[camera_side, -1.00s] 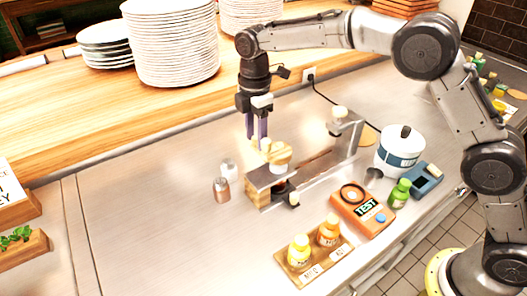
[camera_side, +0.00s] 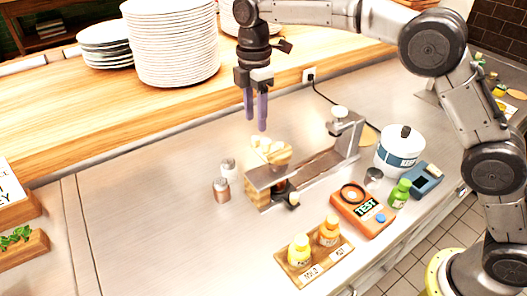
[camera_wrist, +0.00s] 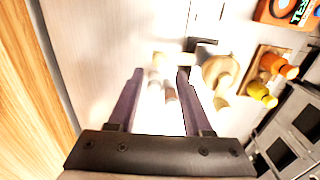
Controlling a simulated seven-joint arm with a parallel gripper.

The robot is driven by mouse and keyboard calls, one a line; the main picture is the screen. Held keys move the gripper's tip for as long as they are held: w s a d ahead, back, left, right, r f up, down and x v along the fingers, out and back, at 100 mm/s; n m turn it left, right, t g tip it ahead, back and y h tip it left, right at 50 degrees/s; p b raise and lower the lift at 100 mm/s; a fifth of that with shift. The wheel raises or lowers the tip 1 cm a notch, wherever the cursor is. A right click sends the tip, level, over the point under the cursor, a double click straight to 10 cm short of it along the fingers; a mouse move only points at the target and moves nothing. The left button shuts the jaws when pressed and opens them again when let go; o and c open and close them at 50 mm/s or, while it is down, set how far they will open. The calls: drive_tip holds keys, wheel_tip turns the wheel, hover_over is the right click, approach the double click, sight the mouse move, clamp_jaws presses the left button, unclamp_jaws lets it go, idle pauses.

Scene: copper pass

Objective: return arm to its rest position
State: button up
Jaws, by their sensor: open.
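My gripper (camera_side: 256,112) is open and empty, its two purple fingers pointing down. It hangs above the near end of a metal clamp-like fixture (camera_side: 315,172), clear of it. In the wrist view the gripper (camera_wrist: 157,85) shows its two fingers spread apart. A pale tan, lumpy piece (camera_side: 273,150) sits on top of the fixture's left end, below the fingertips and apart from them. In the wrist view it is partly washed out by glare.
Two small shakers (camera_side: 222,189) stand left of the fixture. An orange tester (camera_side: 363,210), a white pot (camera_side: 399,150), a green bottle (camera_side: 399,193) and a wooden tray (camera_side: 316,268) with two bottles stand to the right and front. Plate stacks (camera_side: 170,45) stand behind. The left counter is clear.

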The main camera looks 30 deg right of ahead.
drive_tip(key=s+d+r+m+t, duration=0.1)
drive_tip(key=s+d+r, duration=0.15)
drive_tip(key=r, duration=0.25)
drive_tip(key=s+d+r+t, duration=0.1)
drive_tip(key=d+r, duration=0.2)
drive_tip(key=r, duration=0.2)
drive_tip(key=s+d+r+m+t, duration=0.25)
drive_tip(key=s+d+r, duration=0.4)
drive_tip(key=s, duration=0.45)
drive_tip(key=s+d+f+m, duration=0.2)
drive_tip(key=s+d+m, duration=0.1)
drive_tip(key=s, duration=0.3)
drive_tip(key=s+d+f+m, duration=0.2)
drive_tip(key=s+m, duration=0.1)
drive_tip(key=s, duration=0.3)
drive_tip(key=s+d+f+m+t, duration=0.1)
drive_tip(key=s+f+m, duration=0.6)
drive_tip(key=f, duration=0.3)
drive_tip(key=shift+s+m, duration=0.3)
drive_tip(key=shift+m, duration=0.45)
